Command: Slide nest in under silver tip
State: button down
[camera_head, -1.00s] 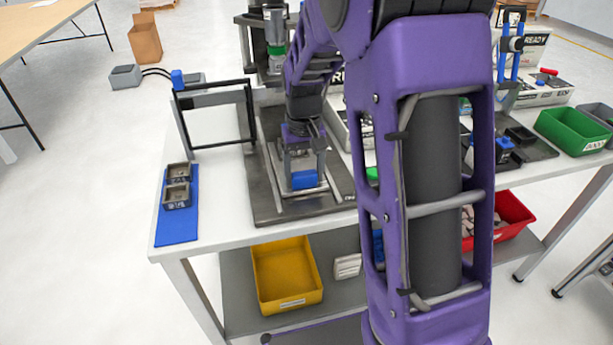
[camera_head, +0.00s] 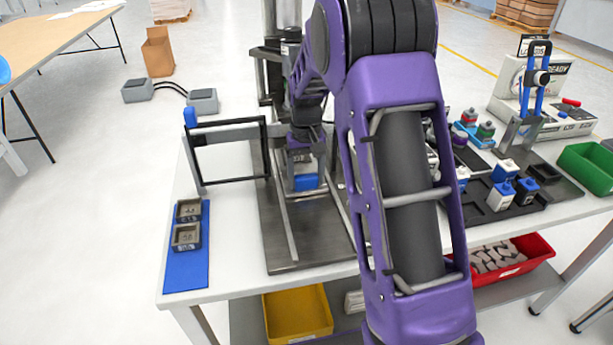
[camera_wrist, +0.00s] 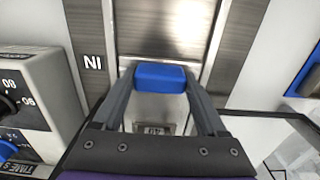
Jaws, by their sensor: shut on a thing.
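The nest shows its blue handle (camera_head: 306,182) between two metal rails on the dark base plate (camera_head: 325,248). My gripper (camera_head: 306,176) is shut on this handle from above. In the wrist view, the two fingers flank the blue handle (camera_wrist: 160,77), and a small numbered part shows beside it. The press column (camera_head: 268,70) stands behind at the back of the plate. The silver tip is hidden behind my arm, so I cannot tell whether the nest is beneath it.
A black-framed guard (camera_head: 228,122) stands open at the left. A blue mat (camera_head: 186,272) with two grey square parts lies at the front left. A black tray (camera_head: 480,200) with small bottles is at the right. The plate's front part is clear.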

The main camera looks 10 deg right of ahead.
jog(key=shift+w+r, duration=0.2)
jog(key=shift+w, duration=0.1)
jog(key=shift+c, duration=1.6)
grip_release()
jog(key=o, duration=0.3)
jog(key=shift+f, duration=0.1)
notch_tip(320, 180, up, 17)
jog(key=shift+r+p, duration=0.2)
jog(key=shift+p, duration=0.85)
